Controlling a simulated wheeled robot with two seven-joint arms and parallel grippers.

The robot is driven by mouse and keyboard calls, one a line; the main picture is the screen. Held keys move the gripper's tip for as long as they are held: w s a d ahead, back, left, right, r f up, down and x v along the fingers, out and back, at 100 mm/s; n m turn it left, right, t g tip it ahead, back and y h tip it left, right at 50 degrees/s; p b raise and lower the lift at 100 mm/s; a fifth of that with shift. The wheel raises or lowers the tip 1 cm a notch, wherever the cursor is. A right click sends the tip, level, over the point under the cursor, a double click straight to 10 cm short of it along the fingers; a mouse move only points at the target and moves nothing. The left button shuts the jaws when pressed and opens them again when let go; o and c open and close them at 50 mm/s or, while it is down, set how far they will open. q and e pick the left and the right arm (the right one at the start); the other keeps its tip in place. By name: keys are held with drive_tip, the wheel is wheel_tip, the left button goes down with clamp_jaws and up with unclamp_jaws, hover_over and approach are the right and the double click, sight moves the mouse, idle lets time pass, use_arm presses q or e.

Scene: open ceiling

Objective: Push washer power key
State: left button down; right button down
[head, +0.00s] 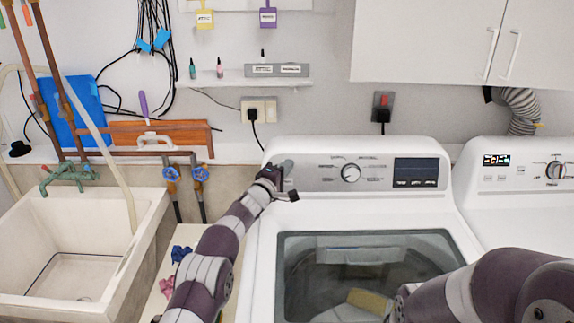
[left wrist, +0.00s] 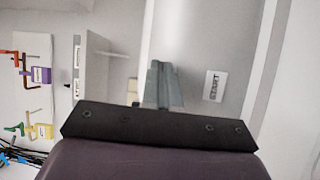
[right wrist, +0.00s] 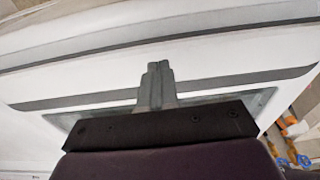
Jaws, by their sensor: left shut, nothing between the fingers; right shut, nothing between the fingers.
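The white top-loading washer (head: 440,213) stands in the middle of the head view. Its grey control panel (head: 320,180) carries a round knob (head: 351,173) and a dark display (head: 416,172). My left gripper (head: 287,167) is at the panel's left end, shut and empty; I cannot tell if it touches. In the left wrist view its closed fingers (left wrist: 162,86) point at the grey panel, beside a START label (left wrist: 213,86). I cannot make out a power key. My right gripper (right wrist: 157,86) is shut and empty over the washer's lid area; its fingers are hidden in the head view.
A second white machine (head: 490,205) with a lit display stands close on the right. A white sink (head: 120,262) with a green tap is on the left. A shelf (head: 230,80) and cabinets (head: 430,40) hang above. The washer's glass lid (head: 300,270) lies below the panel.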

idle(0.3)
use_arm(q)
drive_tip(key=shift+s+r+p, duration=0.25)
drive_tip(key=shift+s+p, duration=0.05)
drive_tip(key=shift+p, duration=0.25)
use_arm(e)
drive_tip(key=shift+r, duration=0.55)
use_arm(q)
drive_tip(key=shift+s, duration=0.4)
use_arm(e)
drive_tip(key=shift+r, duration=0.2)
use_arm(q)
drive_tip(key=shift+p, duration=0.3)
